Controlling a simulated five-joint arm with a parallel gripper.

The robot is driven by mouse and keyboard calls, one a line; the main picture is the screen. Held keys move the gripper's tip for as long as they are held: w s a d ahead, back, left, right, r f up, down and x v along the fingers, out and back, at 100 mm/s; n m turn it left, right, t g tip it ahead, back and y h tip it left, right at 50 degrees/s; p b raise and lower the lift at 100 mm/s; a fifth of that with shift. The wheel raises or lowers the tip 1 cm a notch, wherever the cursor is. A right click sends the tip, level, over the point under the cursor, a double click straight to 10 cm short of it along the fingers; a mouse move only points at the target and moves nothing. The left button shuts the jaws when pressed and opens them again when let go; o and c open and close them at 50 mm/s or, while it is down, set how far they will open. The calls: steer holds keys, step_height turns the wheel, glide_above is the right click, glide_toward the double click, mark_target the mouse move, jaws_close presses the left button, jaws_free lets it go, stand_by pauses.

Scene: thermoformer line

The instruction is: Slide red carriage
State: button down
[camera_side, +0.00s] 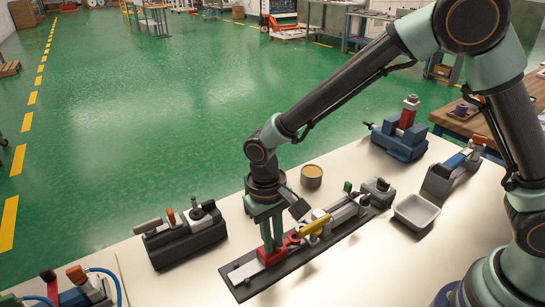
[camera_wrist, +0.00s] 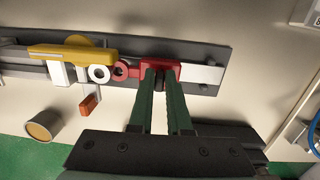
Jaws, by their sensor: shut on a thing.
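The red carriage (camera_side: 270,257) sits on a light rail (camera_side: 245,271) along a long dark base plate. My gripper (camera_side: 273,243) reaches down from above with its green fingers on the carriage. In the wrist view, the fingers of my gripper (camera_wrist: 163,80) are close together at the red carriage (camera_wrist: 160,64), shut on it. A red ring (camera_wrist: 121,70) shows beside it, next to a white ring (camera_wrist: 99,73). A yellow handle (camera_side: 318,224) lies along the clamp mechanism behind the carriage. Bare rail (camera_wrist: 207,74) shows on the carriage's other side. The fingers hide part of the carriage.
A round tin (camera_side: 312,176) stands behind the rail. A white dish (camera_side: 417,211) is at the right. A dark fixture (camera_side: 183,240) stands at the left, and a blue vise (camera_side: 400,143) at the back right. The table in front of the rail is clear.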

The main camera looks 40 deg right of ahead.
steer(key=shift+d, duration=1.05)
steer(key=c, duration=0.8)
jaws_free()
